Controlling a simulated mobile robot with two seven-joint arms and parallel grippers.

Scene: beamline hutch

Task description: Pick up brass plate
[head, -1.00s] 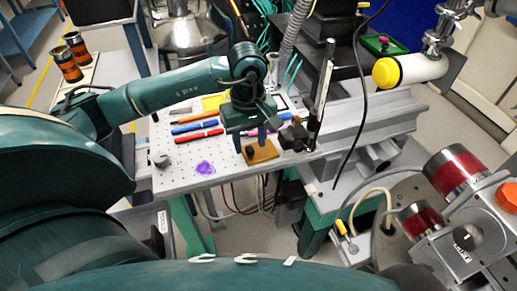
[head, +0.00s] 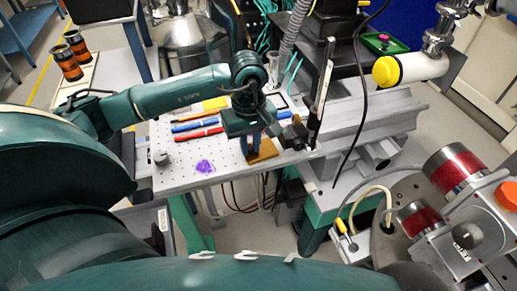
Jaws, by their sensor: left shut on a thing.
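The brass plate (head: 264,153) is a small flat brown-gold piece at the front edge of the perforated white board (head: 185,181). My left gripper (head: 252,150) points down at the plate's left part and is shut on it. The gripper and its fingers hide part of the plate. I cannot tell whether the plate is lifted clear of the board. My right gripper is not in view.
Blue and red pens (head: 197,125) and a yellow item (head: 214,103) lie behind the gripper. A purple patch (head: 205,166) and a small grey knob (head: 162,158) are to the left. A black clamp (head: 293,135) stands close on the right, beside a metal rail (head: 370,115).

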